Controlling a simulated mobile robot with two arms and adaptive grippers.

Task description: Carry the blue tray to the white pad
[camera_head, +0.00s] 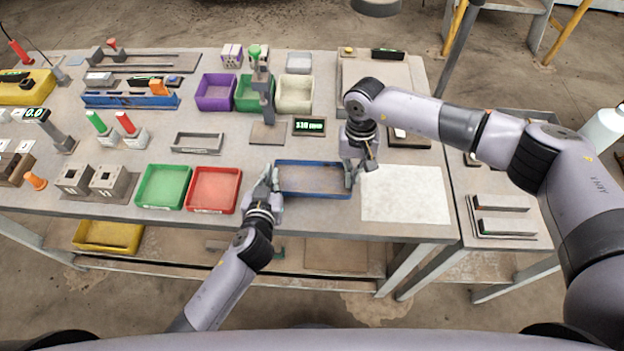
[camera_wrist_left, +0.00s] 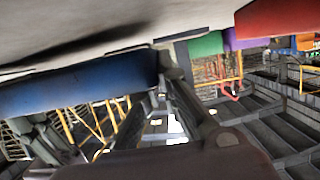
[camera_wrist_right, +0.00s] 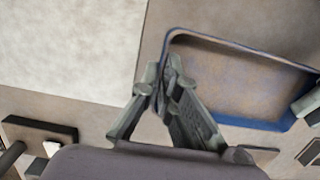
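The blue tray (camera_head: 314,193) is a shallow, empty tray with blue walls and a brownish floor, near the table's front edge. The white pad (camera_head: 405,194) lies flat just to its right, bare. My left gripper (camera_head: 272,182) is at the tray's left end, its fingers closed at the blue wall (camera_wrist_left: 80,85) in the left wrist view. My right gripper (camera_head: 356,177) is at the right end; in the right wrist view its fingers (camera_wrist_right: 167,80) pinch the tray's end wall, beside the pad (camera_wrist_right: 70,45). Whether the tray is lifted off the table is unclear.
A red bin (camera_head: 214,190) and a green bin (camera_head: 163,187) stand left of my left gripper. A post with a base plate (camera_head: 268,132) and a small display (camera_head: 309,126) stand behind the tray. A dark plate (camera_head: 408,139) lies behind the pad.

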